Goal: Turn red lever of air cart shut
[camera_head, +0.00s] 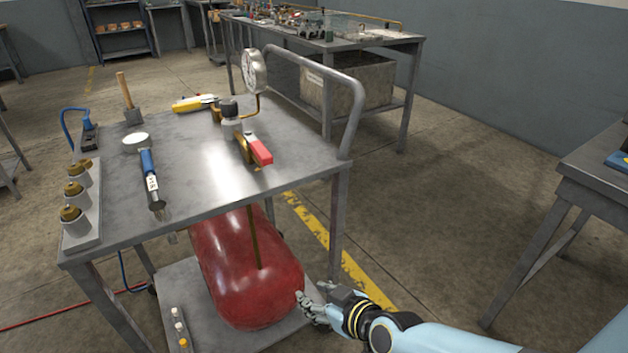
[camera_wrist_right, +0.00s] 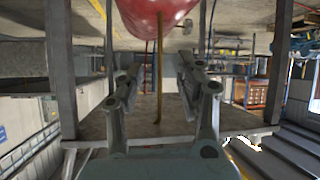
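The air cart (camera_head: 210,150) is a grey metal cart with a red tank (camera_head: 240,275) on its lower shelf. The red lever (camera_head: 261,151) sits above the cart's top on a brass valve (camera_head: 243,147), below the round gauge (camera_head: 254,71). The lever points down and to the right in the picture, toward the cart's near right side. My right gripper (camera_head: 316,305) is low by the tank's right end, well below the lever and apart from it. Its fingers stand apart and empty in the wrist view (camera_wrist_right: 158,78), where the tank (camera_wrist_right: 155,12) also shows. The lever is not recognisable there.
The cart's bent handle (camera_head: 350,110) rises at its right side. A blue-handled tool (camera_head: 150,175), a mallet (camera_head: 129,100) and a yellow-handled tool (camera_head: 195,103) lie or stand on top. A bench (camera_head: 590,175) stands right, with open floor between.

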